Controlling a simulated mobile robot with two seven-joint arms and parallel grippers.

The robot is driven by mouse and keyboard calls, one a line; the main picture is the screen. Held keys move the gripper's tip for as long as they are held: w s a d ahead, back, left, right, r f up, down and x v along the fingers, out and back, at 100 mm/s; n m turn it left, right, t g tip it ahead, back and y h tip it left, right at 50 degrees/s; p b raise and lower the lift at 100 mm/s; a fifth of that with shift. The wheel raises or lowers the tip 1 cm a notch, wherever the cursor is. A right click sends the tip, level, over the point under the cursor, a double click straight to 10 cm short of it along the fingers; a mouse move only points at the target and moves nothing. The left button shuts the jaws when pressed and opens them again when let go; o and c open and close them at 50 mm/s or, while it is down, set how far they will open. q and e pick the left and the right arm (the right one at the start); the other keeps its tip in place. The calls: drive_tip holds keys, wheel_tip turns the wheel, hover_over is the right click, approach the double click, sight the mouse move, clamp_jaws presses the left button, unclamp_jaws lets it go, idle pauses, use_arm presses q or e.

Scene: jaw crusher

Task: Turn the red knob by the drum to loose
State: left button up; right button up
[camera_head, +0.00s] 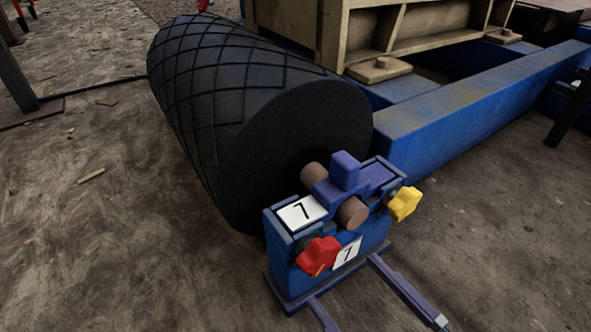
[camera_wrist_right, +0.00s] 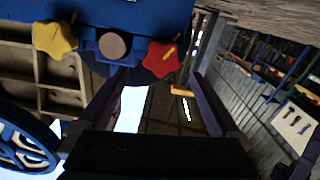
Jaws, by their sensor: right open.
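The red knob (camera_head: 319,255) is lobed and sits on the front of a blue bearing stand (camera_head: 290,275) marked 7, by the end of the black ribbed drum (camera_head: 215,90). The red knob also shows in the wrist view (camera_wrist_right: 160,57), with a small yellow mark on its face. My right gripper (camera_head: 342,279) is open and empty in front of the stand, its two fingers spread wide. In the wrist view its fingertips (camera_wrist_right: 160,75) are on either side below the red knob, apparently not touching it. My left gripper is not in view.
A yellow knob (camera_head: 404,203) is on the same stand, to the right of the red one. A blue beam (camera_head: 480,100) runs behind the stand. Bare dirt floor (camera_head: 110,230) lies left of the drum. A blue spoked wheel (camera_wrist_right: 25,145) shows in the wrist view.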

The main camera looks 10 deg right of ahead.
sight(324, 260)
drive_tip(key=x, duration=0.4)
drive_tip(key=shift+w+a+b, duration=0.1)
drive_tip(key=shift+a+b, duration=0.1)
drive_tip(key=shift+b, duration=0.2)
drive_tip(key=shift+w, duration=0.15)
drive_tip(key=c, duration=1.4)
